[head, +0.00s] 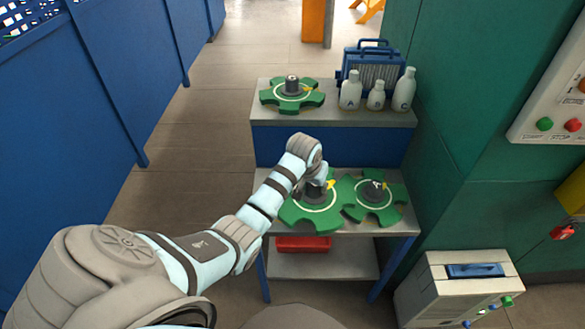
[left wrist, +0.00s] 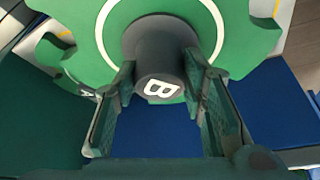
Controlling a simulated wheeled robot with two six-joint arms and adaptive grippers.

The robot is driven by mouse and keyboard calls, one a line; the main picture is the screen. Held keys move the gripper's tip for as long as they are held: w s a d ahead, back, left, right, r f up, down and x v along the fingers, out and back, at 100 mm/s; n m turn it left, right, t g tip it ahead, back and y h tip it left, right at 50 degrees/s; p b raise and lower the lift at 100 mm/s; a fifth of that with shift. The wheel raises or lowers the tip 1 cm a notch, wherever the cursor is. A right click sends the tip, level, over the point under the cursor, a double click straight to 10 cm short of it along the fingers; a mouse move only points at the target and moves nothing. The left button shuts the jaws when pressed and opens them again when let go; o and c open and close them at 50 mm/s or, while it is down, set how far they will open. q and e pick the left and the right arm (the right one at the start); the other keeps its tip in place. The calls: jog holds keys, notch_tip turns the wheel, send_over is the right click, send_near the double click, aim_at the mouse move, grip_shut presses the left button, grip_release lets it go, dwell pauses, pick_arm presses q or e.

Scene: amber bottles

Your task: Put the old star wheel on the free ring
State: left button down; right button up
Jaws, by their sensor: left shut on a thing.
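My left gripper (head: 318,178) is shut on the dark hub (left wrist: 158,58) of a green star wheel (head: 305,216), at the left of the low grey table. The hub carries a white letter B in the left wrist view, with a finger on each side. I cannot tell whether this wheel is lifted. A second star wheel (head: 388,212) is close on its right on the table. A third star wheel (head: 271,97) lies on the higher shelf at the back, its dark hub upright. Each wheel shows a pale circle and a yellow mark. No free ring is clearly visible. My right gripper is out of view.
The low table (head: 345,228) stands before the higher shelf (head: 335,116). Several grey-white bottles (head: 350,91) and a blue-framed case (head: 372,68) stand at the shelf's right. A red box (head: 303,244) is under the table. A green wall stands right.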

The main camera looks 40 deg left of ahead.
pick_arm(q)
jog(key=a+n, duration=0.1)
jog(key=a, duration=0.2)
jog(key=w+a+n+b, duration=0.1)
jog(key=a, duration=0.3)
jog(key=w+a+n+y, duration=0.1)
jog(key=a, duration=0.2)
jog(key=shift+w+a+f, duration=0.25)
jog(key=shift+f, duration=0.15)
notch_tip(320, 180, down, 7)
jog(key=b, duration=0.7)
jog(key=shift+d+f, duration=0.1)
jog(key=shift+f, duration=0.55)
jog(key=shift+s+r, duration=0.1)
jog(key=shift+s+d+p, duration=0.1)
jog(key=shift+p, duration=0.3)
jog(key=shift+s+f, duration=0.1)
jog(key=shift+f, duration=0.3)
jog(key=c, duration=0.9)
grip_release()
jog(key=shift+c, duration=0.2)
